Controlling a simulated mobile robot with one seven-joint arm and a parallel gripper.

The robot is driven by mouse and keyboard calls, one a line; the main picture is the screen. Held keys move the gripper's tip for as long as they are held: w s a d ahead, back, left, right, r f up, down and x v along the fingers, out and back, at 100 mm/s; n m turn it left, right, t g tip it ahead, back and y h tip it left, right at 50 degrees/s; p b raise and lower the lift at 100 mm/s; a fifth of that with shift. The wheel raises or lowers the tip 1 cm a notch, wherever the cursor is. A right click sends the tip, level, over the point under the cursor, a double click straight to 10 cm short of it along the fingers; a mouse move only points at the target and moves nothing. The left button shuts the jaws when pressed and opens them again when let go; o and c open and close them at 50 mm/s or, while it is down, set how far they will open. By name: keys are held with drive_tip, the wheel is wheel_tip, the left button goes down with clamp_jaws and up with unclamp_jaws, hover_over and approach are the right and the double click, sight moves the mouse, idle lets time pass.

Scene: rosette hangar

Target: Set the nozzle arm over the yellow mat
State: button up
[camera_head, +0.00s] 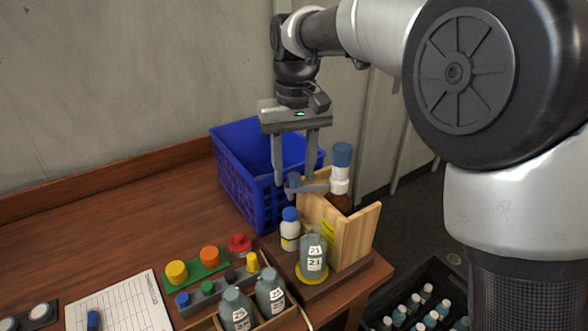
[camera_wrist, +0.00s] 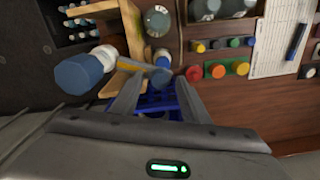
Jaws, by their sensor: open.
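The nozzle arm (camera_head: 311,186) is a grey bar with a yellowish strip. It reaches left from the white neck of a brown bottle with a tall blue cap (camera_head: 342,154), behind a wooden panel. The yellow mat (camera_head: 312,278) is a round disc in front of the panel, mostly hidden under a grey bottle marked 21 (camera_head: 314,253). The nozzle arm points left of the mat, toward the blue crate. My gripper (camera_head: 296,180) is open and points down, its fingertips close to the arm's free end. In the wrist view the nozzle arm (camera_wrist: 128,67) shows just beyond the fingertips; contact is unclear.
A blue crate (camera_head: 235,185) stands behind my gripper. A small white bottle with a blue cap (camera_head: 290,232) stands left of the mat. The wooden panel (camera_head: 355,238) rises at its right. Coloured buttons, grey bottles and a paper sheet (camera_head: 122,305) lie in front.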

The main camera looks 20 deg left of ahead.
sight(310, 185)
clamp_jaws()
idle(0.3)
drive_tip(key=s+d+n+p, duration=0.3)
drive_tip(key=s+d+n, duration=0.2)
drive_tip(key=n, duration=0.5)
drive_tip(key=shift+s+d+p, duration=0.15)
drive_tip(key=shift+d+p, duration=0.25)
drive_tip(key=shift+d, duration=0.2)
unclamp_jaws()
